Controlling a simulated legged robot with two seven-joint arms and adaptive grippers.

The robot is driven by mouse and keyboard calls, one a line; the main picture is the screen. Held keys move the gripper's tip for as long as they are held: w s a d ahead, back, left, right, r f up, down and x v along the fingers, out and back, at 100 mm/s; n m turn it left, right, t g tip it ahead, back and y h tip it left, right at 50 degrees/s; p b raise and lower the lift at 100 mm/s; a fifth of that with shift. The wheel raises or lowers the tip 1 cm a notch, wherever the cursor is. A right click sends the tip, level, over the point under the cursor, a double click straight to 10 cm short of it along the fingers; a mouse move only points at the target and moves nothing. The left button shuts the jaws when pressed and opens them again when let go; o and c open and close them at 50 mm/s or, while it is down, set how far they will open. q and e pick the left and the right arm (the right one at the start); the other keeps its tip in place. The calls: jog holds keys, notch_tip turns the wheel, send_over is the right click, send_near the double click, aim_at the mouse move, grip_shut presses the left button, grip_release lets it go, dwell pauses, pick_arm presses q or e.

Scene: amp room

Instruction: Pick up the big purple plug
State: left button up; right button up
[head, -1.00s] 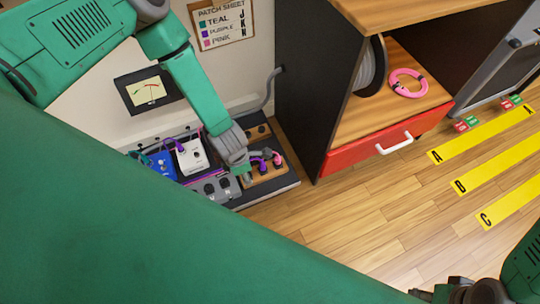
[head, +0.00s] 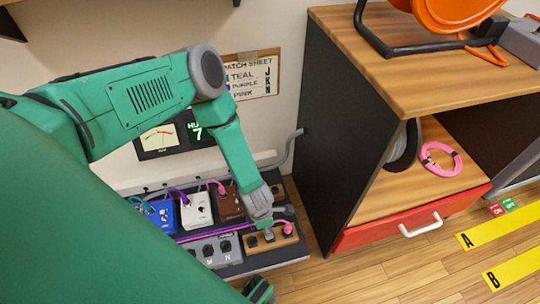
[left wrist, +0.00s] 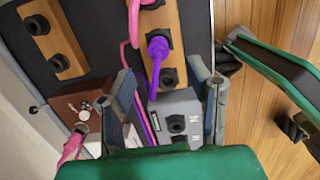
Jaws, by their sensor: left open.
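The big purple plug (left wrist: 158,48) stands in a wooden socket block in the left wrist view, with its purple cable running down between my fingers. My left gripper (left wrist: 166,88) is open, its fingers either side of the cable, and the plug lies just beyond the fingertips. In the head view my left gripper (head: 262,218) is over the wooden socket block (head: 272,246) and hides the purple plug. A pink plug (head: 286,229) sits in the same block, right of the gripper. I cannot make out my right gripper.
Blue, white and brown pedals (head: 196,210) and a grey socket box (head: 216,250) crowd the board left of the block. A dark cabinet (head: 345,130) with a red drawer (head: 375,232) stands to the right. A dark and green part of mine is near the board's front edge.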

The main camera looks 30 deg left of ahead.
pick_arm(q)
jog(key=f+b, duration=0.2)
jog(key=f, duration=0.1)
jog(key=w+f, duration=0.1)
jog(key=shift+d+f+b, duration=0.3)
jog(key=shift+d+b, duration=0.1)
jog(key=shift+d+f, duration=0.15)
jog(key=shift+d, duration=0.05)
jog(key=shift+a, duration=0.15)
jog(key=shift+a+f, duration=0.1)
jog(key=shift+a, duration=0.15)
grip_shut()
